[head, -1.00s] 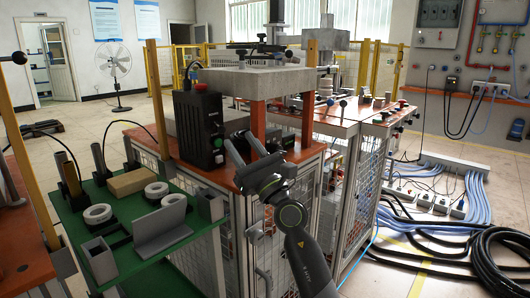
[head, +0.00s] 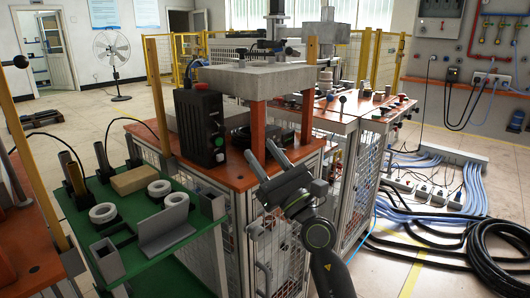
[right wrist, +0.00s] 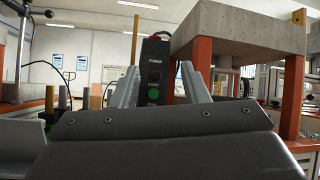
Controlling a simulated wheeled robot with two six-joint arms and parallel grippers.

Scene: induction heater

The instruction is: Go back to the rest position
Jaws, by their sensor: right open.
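My right gripper (head: 266,158) is open and empty in the head view. It points up and away, in front of the orange table top (head: 178,160) of the induction heater station. The black control box (head: 200,125) with its buttons stands on that top, left of and beyond the gripper. In the right wrist view the two fingers (right wrist: 167,88) are apart, with the control box (right wrist: 154,70) seen between them and nothing held. My left gripper is not in view.
A green shelf (head: 125,225) at the left holds white rings (head: 103,213), a tan block (head: 133,180) and grey metal pieces. A grey slab (head: 255,80) on orange posts stands over the table. Black hoses (head: 500,260) lie on the floor at right.

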